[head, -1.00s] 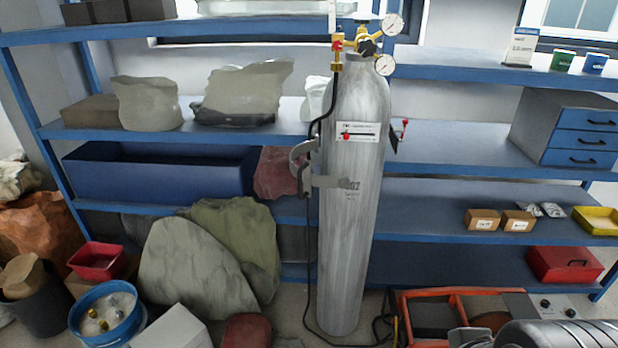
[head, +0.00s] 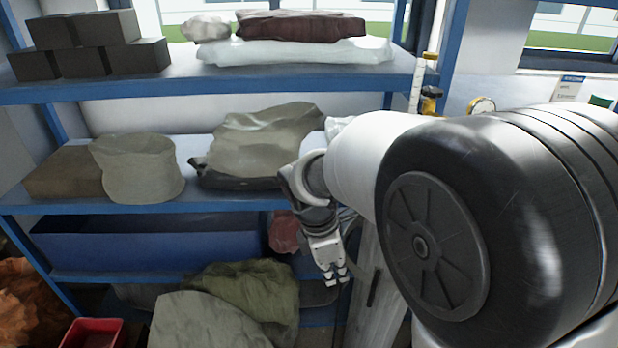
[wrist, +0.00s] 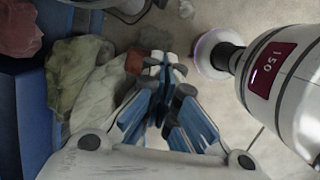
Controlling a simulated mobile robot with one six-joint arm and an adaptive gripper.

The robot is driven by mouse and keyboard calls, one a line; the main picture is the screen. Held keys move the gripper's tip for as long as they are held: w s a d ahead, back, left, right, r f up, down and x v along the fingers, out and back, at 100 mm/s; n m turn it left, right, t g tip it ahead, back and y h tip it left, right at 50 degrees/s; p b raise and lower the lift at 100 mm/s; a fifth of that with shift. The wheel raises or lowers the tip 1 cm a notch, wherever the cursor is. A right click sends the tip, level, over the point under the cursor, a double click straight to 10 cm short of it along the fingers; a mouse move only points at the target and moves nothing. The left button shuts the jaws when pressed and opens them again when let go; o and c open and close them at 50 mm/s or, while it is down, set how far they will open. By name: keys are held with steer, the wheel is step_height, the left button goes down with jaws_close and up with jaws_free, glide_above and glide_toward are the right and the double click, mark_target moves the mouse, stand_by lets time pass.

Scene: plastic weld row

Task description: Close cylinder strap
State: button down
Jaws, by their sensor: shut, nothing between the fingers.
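The grey gas cylinder (head: 384,322) stands in front of the blue shelving, right of centre in the head view. My arm covers most of it, and only a strip of its lower body shows. My gripper (head: 336,279) hangs just left of the cylinder with its fingers pointing down; whether it touches anything there cannot be told. In the wrist view the fingers (wrist: 164,62) are together and hold nothing. The cylinder strap is hidden or too unclear to make out in either current view.
Blue shelves (head: 130,208) carry wrapped bundles (head: 250,150) and dark blocks. A blue bin (head: 145,248) sits below. Covered lumps (head: 240,300) and a red tray (head: 92,333) are on the floor side. A gauge (head: 482,105) shows above my arm.

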steer(key=w+d+f+b, duration=0.1)
steer(key=d+f, duration=0.4)
steer(key=f, duration=0.5)
steer(key=shift+w+d+n+b, duration=0.35)
steer(key=shift+d+n+b, duration=0.05)
steer(key=shift+b, duration=0.4)
steer(key=shift+r, duration=0.1)
